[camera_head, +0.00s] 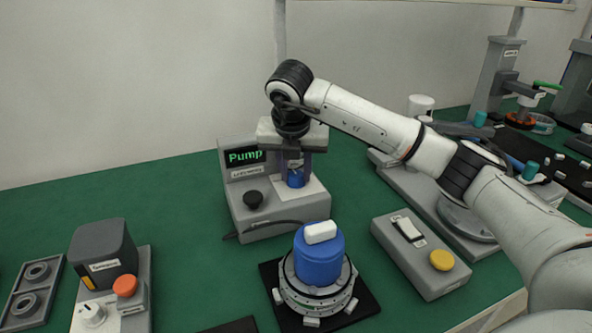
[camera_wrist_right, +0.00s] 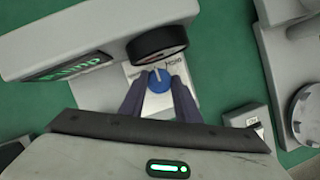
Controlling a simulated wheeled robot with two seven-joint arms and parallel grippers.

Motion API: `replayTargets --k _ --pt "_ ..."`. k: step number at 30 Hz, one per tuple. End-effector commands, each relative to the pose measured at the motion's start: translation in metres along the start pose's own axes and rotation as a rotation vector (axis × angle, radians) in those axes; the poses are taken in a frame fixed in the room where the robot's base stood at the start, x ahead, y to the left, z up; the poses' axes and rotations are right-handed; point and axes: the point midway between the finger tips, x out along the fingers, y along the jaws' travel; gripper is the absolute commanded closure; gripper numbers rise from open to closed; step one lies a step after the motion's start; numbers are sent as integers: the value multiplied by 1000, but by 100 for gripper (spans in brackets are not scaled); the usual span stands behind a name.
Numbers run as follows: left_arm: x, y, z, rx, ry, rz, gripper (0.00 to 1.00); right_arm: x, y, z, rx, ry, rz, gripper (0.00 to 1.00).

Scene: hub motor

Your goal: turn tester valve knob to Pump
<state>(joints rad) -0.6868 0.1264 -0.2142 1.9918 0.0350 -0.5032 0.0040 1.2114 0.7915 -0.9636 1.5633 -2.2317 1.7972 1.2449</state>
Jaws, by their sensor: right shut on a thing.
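The tester (camera_head: 275,214) is a grey box on the green table with a screen reading "Pump" in green. The same screen shows in the right wrist view (camera_wrist_right: 72,70). Its blue valve knob (camera_head: 295,178) sits on the right part of the tester, and in the right wrist view the knob (camera_wrist_right: 158,82) has a pale pointer line on top. My right gripper (camera_wrist_right: 158,100) comes down from above with its fingers on either side of the knob and is shut on it. A black round knob (camera_head: 253,199) is on the tester's front left. My left gripper is out of view.
A unit with an orange button (camera_head: 125,286) is at front left.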

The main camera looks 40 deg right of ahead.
Motion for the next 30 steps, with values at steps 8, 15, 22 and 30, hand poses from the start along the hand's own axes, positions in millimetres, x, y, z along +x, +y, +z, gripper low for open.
replayTargets --k 8,15,22,30 --pt "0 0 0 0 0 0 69 -1 0 1 12 -2 -5 93" --pt "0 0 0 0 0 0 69 -1 0 1 11 -2 -5 62" --pt "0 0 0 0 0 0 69 0 0 1 10 -1 -4 52" --pt "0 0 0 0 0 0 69 -13 1 1 11 -3 -1 52"
